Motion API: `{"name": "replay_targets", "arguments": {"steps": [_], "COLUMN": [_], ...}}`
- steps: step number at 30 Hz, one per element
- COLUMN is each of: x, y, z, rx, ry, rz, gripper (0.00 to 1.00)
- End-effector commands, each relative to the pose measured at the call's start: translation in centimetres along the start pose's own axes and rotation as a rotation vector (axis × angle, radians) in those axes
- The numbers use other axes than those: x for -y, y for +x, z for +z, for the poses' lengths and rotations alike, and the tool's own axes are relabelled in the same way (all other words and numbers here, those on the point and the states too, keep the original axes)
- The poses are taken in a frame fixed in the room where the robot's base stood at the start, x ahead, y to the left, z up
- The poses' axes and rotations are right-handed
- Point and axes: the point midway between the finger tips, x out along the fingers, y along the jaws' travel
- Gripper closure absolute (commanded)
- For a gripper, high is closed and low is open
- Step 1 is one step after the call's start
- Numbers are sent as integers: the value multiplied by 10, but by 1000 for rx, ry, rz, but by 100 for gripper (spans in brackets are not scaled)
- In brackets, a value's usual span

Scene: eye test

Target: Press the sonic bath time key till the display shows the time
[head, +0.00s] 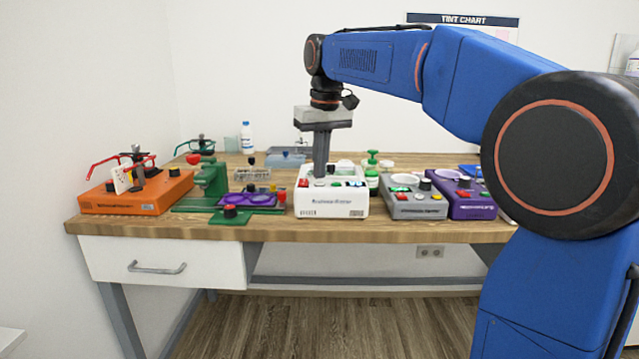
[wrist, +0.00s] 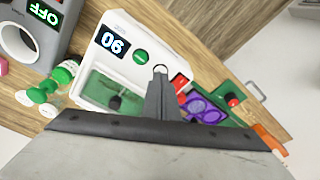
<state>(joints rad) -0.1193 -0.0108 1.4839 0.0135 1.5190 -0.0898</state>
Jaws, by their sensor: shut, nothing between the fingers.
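A white device (head: 331,203) with a front label too small to read stands at the table's front; I cannot confirm it is the sonic bath. The wrist view shows its white top (wrist: 150,38), a lit display (wrist: 113,42), a green key (wrist: 140,57) and a red key (wrist: 180,82). The display's digits look like 90 as pictured, but this view is turned, so they may read 06. My gripper (head: 321,176) is shut and empty, pointing down over the device. In the wrist view its tip (wrist: 160,76) is beside a small grey ring; I cannot tell whether it touches.
A grey device (head: 415,206) and a purple one (head: 470,203) stand to the right. A green stand (head: 211,182), a purple tray (head: 252,200) and an orange device (head: 136,196) stand to the left. The front is crowded.

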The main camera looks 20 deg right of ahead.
Motion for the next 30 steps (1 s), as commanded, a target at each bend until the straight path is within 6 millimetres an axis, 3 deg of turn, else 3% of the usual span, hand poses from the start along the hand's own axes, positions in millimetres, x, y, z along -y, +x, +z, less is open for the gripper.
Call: {"name": "replay_targets", "arguments": {"steps": [30], "x": [0], "y": [10], "z": [1], "rx": [0], "ry": [0], "rz": [0], "gripper": [100]}}
